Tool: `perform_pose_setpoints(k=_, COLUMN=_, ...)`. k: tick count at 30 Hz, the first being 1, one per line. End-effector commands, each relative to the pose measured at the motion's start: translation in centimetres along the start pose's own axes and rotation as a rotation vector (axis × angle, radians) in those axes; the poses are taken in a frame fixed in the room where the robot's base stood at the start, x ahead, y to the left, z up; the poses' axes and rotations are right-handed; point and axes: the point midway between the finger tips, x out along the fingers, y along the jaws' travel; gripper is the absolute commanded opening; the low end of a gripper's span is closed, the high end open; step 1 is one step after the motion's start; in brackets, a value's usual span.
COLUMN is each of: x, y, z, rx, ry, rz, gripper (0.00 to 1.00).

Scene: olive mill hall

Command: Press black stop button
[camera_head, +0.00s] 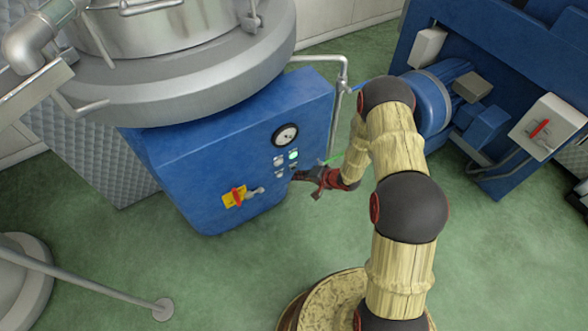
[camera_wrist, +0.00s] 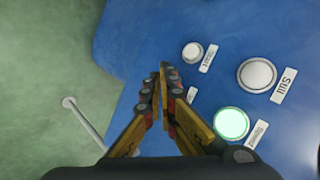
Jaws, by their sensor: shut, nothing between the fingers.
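My gripper (camera_head: 303,177) is shut and empty, its tips at the front of the blue control panel (camera_head: 224,143), close to its small buttons. In the wrist view the tips (camera_wrist: 157,80) lie over the panel, left of the buttons and lamps; whether they touch it I cannot tell. A pale round button (camera_wrist: 192,52) with a label is above right of the tips. A label (camera_wrist: 191,95) just right of the fingers is partly covered, and any button beside it is hidden behind them. No black stop button can be made out.
A lit green lamp (camera_wrist: 231,123) and a white lamp (camera_wrist: 256,74) sit right of the fingers. A gauge (camera_head: 286,136) is above the buttons; a red-and-yellow rotary switch (camera_head: 236,197) is lower left. A grey pipe (camera_head: 342,90) runs beside the panel. Green floor is open in front.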

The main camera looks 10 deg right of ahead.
Motion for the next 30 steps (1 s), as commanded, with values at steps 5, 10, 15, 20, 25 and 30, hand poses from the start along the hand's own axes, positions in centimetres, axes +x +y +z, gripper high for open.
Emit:
perform_pose_setpoints(k=5, x=0.07, y=-0.09, z=-0.06, rx=0.0, ry=0.0, rz=0.0, gripper=0.0)
perform_pose_setpoints(k=10, x=0.4, y=-0.39, z=-0.34, rx=-0.001, ry=0.0, rz=0.0, gripper=0.0)
perform_pose_setpoints(k=15, x=0.55, y=-0.44, z=-0.42, rx=0.0, ry=0.0, rz=0.001, gripper=0.0)
perform_pose_setpoints(k=20, x=0.56, y=-0.44, z=-0.42, rx=0.0, ry=0.0, rz=0.0, gripper=0.0)
perform_pose_setpoints(k=25, x=0.6, y=-0.49, z=-0.45, rx=0.0, ry=0.0, rz=0.0, gripper=0.0)
perform_pose_setpoints(k=30, x=0.71, y=-0.58, z=-0.53, rx=0.0, ry=0.0, rz=0.0, gripper=0.0)
